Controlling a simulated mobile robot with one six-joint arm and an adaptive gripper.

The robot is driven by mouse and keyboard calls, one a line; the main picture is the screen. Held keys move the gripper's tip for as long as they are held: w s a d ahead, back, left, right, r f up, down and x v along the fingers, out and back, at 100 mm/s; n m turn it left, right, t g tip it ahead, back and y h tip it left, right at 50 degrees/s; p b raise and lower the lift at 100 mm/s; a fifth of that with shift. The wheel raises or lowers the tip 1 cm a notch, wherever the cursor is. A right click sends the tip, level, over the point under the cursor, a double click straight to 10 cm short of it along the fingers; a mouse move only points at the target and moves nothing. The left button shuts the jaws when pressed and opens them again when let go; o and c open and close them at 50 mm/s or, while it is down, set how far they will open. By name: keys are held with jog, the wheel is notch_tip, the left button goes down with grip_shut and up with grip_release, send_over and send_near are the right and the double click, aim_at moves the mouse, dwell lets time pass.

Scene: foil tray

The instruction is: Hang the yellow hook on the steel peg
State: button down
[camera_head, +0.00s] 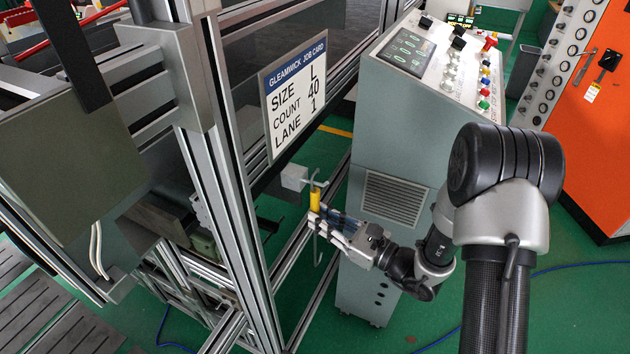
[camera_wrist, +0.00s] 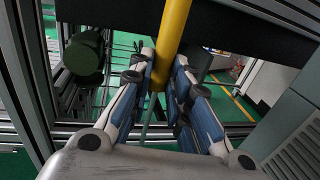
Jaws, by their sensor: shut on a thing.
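The yellow hook (camera_head: 315,200) has a yellow grip section, with thin grey wire above and below it. My gripper (camera_head: 318,214) is shut on it, and it hangs roughly upright from the fingers. In the wrist view the yellow section (camera_wrist: 174,32) rises between the two blue-padded fingers (camera_wrist: 160,88) and its top leaves the frame. The steel peg (camera_head: 307,182) sticks out to the right from a pale block on the frame. The hook's upper wire is right at the peg in the head view; I cannot tell whether it rests on it.
A job card (camera_head: 295,95) reading size L, count 40, lane 1 is on the aluminium frame above. A grey control cabinet (camera_head: 385,160) stands close on the right of the gripper. Frame rails run below and to the left.

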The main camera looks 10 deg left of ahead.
jog(key=shift+f+b, duration=0.8)
jog(key=shift+f, duration=0.2)
dwell(0.7)
jog(key=c, duration=1.4)
grip_release()
jog(key=shift+d, duration=0.1)
